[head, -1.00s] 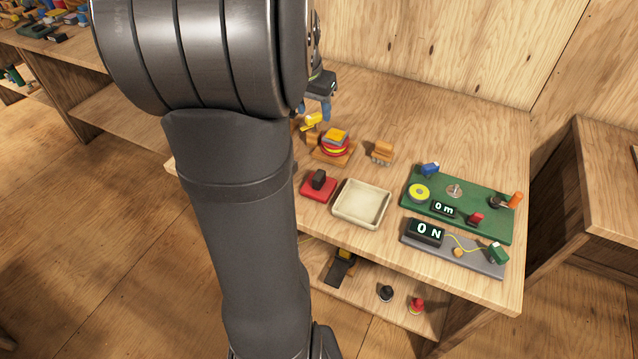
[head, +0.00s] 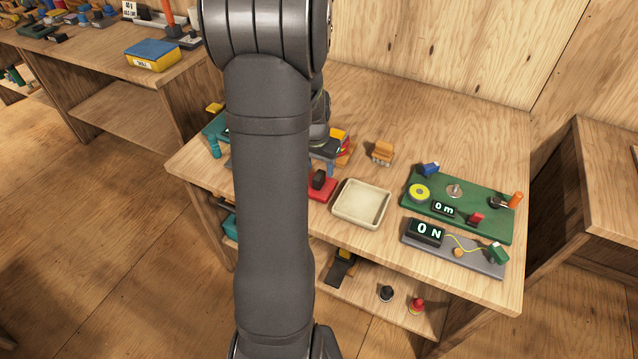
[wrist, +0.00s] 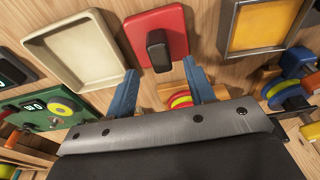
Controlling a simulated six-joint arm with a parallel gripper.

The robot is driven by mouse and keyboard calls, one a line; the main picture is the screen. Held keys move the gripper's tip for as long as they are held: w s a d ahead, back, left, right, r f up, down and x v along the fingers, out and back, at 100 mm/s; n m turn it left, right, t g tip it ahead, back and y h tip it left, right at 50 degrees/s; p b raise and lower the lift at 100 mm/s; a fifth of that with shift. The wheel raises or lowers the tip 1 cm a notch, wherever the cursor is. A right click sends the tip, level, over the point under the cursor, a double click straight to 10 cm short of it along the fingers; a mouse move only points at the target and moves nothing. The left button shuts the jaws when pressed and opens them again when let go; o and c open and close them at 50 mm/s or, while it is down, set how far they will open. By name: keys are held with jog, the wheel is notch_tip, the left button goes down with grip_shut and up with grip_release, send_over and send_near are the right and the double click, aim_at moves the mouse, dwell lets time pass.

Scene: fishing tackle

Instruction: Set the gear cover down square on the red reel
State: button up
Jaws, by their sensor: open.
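A square red plate with a black upright block (head: 318,180), which looks like the gear cover, lies flat on the bench beside the cream tray; it also shows in the wrist view (wrist: 177,33). A stack with red and yellow layers (head: 343,146), likely the red reel, stands just behind it and is partly covered by my arm. A red and yellow round part shows between my fingers in the wrist view (wrist: 180,100). My gripper (wrist: 160,70) is open and empty, its blue fingertips either side of the line to the black block, apparently above and apart from it.
A cream tray (head: 387,206) stands right of the red plate. A green board (head: 485,217) and a grey board (head: 470,260) with displays lie farther right. A small wooden block piece (head: 382,150) stands behind the tray. In the wrist view, a yellow-faced framed square (wrist: 262,25) lies right of the plate.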

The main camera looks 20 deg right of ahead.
jog(key=f, duration=0.5)
jog(key=shift+w+d, duration=0.1)
jog(key=shift+w, duration=0.1)
grip_shut()
